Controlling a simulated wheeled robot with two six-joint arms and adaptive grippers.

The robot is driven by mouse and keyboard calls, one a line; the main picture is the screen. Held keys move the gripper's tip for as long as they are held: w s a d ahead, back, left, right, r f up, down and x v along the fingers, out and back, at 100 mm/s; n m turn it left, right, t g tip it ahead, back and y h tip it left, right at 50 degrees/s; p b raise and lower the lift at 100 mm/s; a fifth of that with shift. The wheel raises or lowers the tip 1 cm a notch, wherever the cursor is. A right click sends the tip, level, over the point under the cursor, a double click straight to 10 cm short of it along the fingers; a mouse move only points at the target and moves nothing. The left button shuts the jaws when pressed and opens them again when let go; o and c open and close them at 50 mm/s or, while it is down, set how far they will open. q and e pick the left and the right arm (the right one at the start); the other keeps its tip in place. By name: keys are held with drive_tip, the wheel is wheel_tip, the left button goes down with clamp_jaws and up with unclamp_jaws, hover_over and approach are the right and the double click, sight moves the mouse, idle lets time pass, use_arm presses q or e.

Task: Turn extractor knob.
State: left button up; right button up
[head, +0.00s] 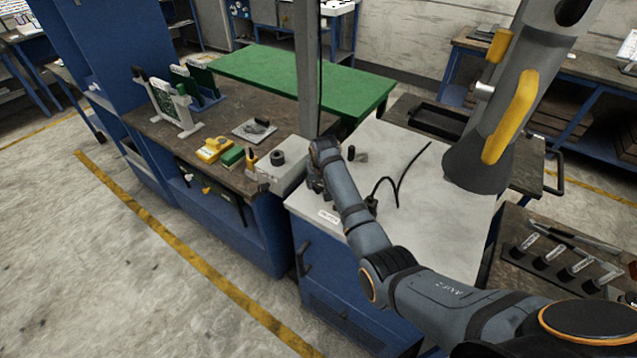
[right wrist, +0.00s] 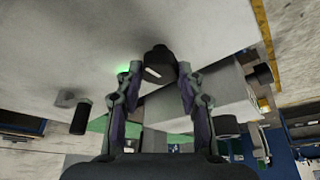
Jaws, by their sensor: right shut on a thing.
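In the right wrist view, a dark round knob (right wrist: 160,62) with a white mark on its face sits between my right fingertips. My right gripper (right wrist: 160,80) is shut on this knob. In the head view, my right gripper (head: 317,180) is at the left front edge of the white-topped blue cabinet (head: 400,160), and my wrist hides the knob there. The grey extractor hood (head: 480,160) with a yellow handle (head: 510,115) hangs over the cabinet's right side. My left gripper is not in view.
A grey box (head: 285,178) with a dark round top part stands just left of my right gripper. A steel post (head: 307,70) rises behind. The brown bench (head: 180,138) holds circuit boards and yellow tools.

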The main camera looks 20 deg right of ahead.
drive_tip(key=shift+c, duration=0.7)
